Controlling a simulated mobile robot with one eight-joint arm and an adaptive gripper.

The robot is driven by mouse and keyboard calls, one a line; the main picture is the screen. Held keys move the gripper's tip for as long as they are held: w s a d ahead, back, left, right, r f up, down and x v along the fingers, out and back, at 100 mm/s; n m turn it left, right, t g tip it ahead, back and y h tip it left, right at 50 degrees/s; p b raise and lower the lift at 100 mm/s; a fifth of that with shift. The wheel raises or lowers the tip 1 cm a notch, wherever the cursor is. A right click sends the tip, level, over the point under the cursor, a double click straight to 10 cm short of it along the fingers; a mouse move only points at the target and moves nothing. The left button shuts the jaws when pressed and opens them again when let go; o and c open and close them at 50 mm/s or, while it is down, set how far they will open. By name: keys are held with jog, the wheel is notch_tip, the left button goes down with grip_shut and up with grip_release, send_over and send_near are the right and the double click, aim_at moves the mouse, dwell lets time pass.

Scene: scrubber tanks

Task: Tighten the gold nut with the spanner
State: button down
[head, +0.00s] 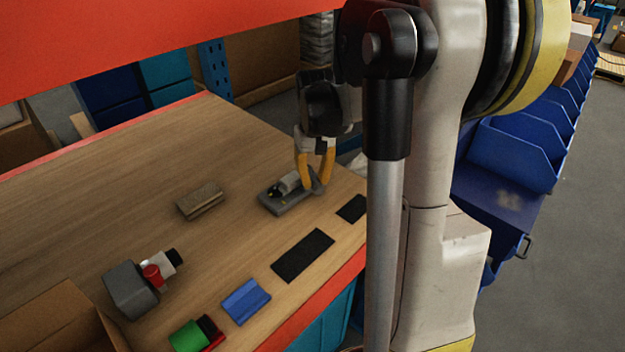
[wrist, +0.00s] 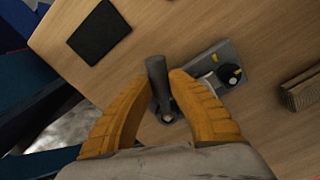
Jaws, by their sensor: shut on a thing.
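My gripper (head: 313,176) has yellow fingers and is low over the right part of the wooden bench. It is shut on a dark grey tool, the spanner (wrist: 157,72), which shows between the fingers in the wrist view. Right beside it is a grey fixture block (head: 286,203) with a light cylinder and a black part on top. The block also shows in the wrist view (wrist: 222,52), with a black round part (wrist: 229,75) bearing small yellow marks. I cannot tell which of these is the gold nut. I cannot tell whether the spanner touches the fixture.
A brown block (head: 200,201) lies left of the fixture. A cardboard box (head: 62,325) stands front left. The bench's middle is clear.

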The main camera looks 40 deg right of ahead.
jog(key=shift+d, duration=0.1)
jog(key=shift+r, duration=0.2)
jog(key=shift+r+p, duration=0.65)
